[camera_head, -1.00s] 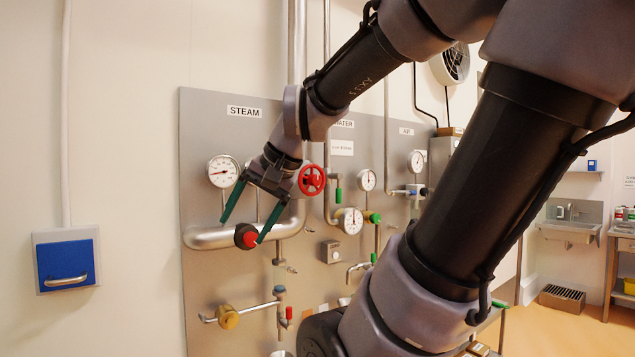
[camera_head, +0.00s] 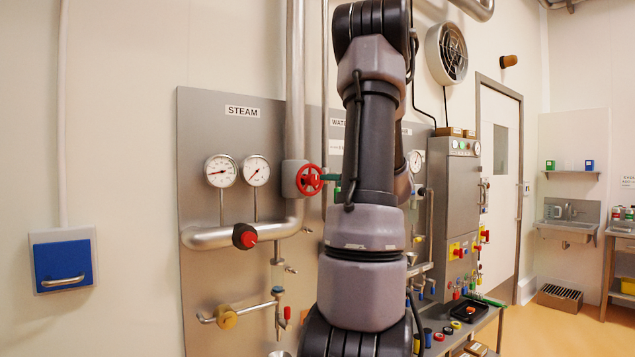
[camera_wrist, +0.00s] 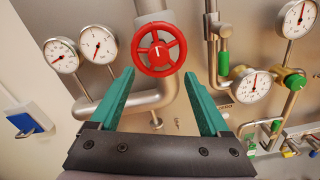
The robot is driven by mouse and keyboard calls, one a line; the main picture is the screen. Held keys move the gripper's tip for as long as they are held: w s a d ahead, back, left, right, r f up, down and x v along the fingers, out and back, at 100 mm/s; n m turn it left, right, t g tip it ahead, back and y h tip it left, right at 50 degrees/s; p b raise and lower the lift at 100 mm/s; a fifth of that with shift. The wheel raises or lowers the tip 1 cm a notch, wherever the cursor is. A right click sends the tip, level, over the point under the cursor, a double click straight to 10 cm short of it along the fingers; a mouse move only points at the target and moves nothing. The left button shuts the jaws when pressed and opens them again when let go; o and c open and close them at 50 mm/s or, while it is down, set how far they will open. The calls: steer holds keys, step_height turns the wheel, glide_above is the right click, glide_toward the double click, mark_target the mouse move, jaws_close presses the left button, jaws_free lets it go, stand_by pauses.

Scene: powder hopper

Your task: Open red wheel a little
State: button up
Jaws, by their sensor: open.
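The red wheel (camera_head: 309,180) is a spoked handwheel on the steam pipe, under the STEAM label's right side. In the wrist view the red wheel (camera_wrist: 158,50) faces me at top centre, ahead of my fingertips. My gripper (camera_wrist: 159,75) is open and empty, with one green finger to the lower left of the wheel and one to the lower right. The wheel appears centred between the fingers but is not gripped. In the head view my arm hides most of the gripper; a green finger shows just right of the wheel. I cannot tell whether it touches.
Two gauges (camera_head: 238,171) are left of the wheel. A red-and-black knob (camera_head: 244,236) sits on the bent steam pipe (camera_head: 210,238) below. In the wrist view, a green-handled pipe (camera_wrist: 223,50) and another gauge (camera_wrist: 251,84) stand close right of the gripper.

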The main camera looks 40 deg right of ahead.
mark_target(316, 180)
steer(key=w, duration=0.9)
steer(key=shift+w+a, duration=0.15)
steer(key=shift+a, duration=0.1)
jaws_close()
steer(key=n, duration=0.4)
steer(key=shift+n, duration=2.1)
